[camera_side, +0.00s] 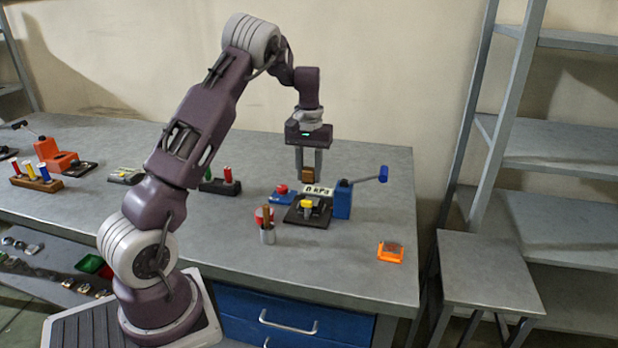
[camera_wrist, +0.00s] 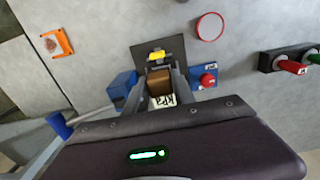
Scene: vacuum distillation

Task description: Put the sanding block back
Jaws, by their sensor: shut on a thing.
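The sanding block (camera_side: 308,173) is a small brown block held between the fingers of my gripper (camera_side: 309,165), above the blue apparatus and its dark base plate. In the wrist view the brown block (camera_wrist: 160,82) sits between both fingers of my gripper (camera_wrist: 160,78), over the yellow knob area. The gripper is shut on it and clear of the table. A small orange frame (camera_side: 390,258) lies flat near the table's right front; in the wrist view the frame (camera_wrist: 68,40) is at the upper left, with a brownish patch inside. I cannot tell if it is the block's place.
Below my gripper are a dark plate with a yellow knob (camera_side: 306,204), a blue box with a lever (camera_side: 342,199), a kPa display (camera_side: 318,190) and a red button on a blue base (camera_side: 282,196). A metal cylinder with a brown stick (camera_side: 267,232) stands in front. Table around the orange frame is clear.

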